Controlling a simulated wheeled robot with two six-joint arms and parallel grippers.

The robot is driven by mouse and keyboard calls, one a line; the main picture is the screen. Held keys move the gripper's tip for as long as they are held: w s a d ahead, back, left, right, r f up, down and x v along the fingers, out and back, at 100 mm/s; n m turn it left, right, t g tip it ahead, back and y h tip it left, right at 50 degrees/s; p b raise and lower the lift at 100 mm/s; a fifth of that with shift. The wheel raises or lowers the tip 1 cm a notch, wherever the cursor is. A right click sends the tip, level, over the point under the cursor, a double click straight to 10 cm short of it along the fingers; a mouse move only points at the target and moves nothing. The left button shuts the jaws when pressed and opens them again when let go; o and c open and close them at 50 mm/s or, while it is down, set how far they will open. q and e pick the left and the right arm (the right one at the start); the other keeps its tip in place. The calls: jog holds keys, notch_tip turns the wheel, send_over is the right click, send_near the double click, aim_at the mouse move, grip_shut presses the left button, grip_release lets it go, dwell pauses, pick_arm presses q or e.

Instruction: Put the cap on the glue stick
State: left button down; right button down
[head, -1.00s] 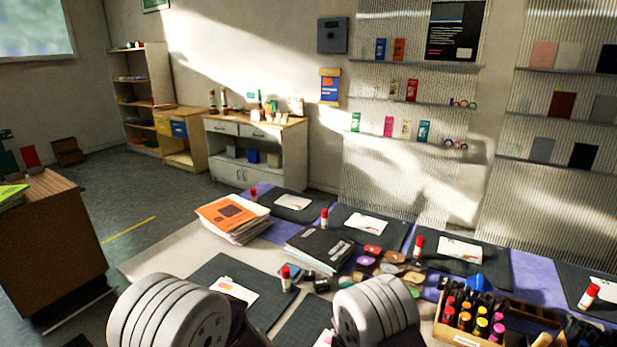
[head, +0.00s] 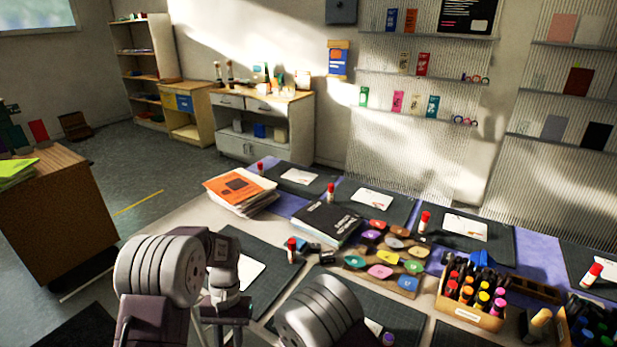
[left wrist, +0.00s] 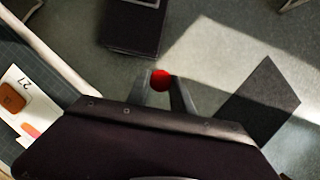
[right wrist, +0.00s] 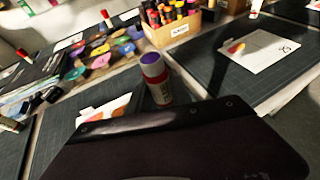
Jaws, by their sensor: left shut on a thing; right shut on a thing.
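The red cap (left wrist: 160,79) shows end-on in the left wrist view, between the two fingertips of my left gripper (left wrist: 160,90), which is shut on it. The glue stick (right wrist: 157,84) shows in the right wrist view, with a purple top, a white upper part and a red lower part. My right gripper (right wrist: 160,103) is shut on it; its fingers are mostly hidden. In the head view a purple tip (head: 388,339) shows at the bottom edge beside my right arm. The cap and the glue stick are apart.
Capped glue sticks stand on the mats, one at the near mat (head: 292,250). A cardboard box of bottles (head: 470,312) stands at the right. Colored pads (head: 381,271), a black binder (head: 326,222) and an orange-topped stack (head: 240,188) fill the middle.

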jog(key=s+a+r+n+t+y, duration=0.1)
jog(key=a+r+n+t+y, duration=0.2)
jog(key=a+r, duration=0.7)
jog(key=shift+s+a+n+y, duration=0.2)
jog(key=shift+s+n+y, duration=0.15)
jog(key=shift+n+y, duration=0.35)
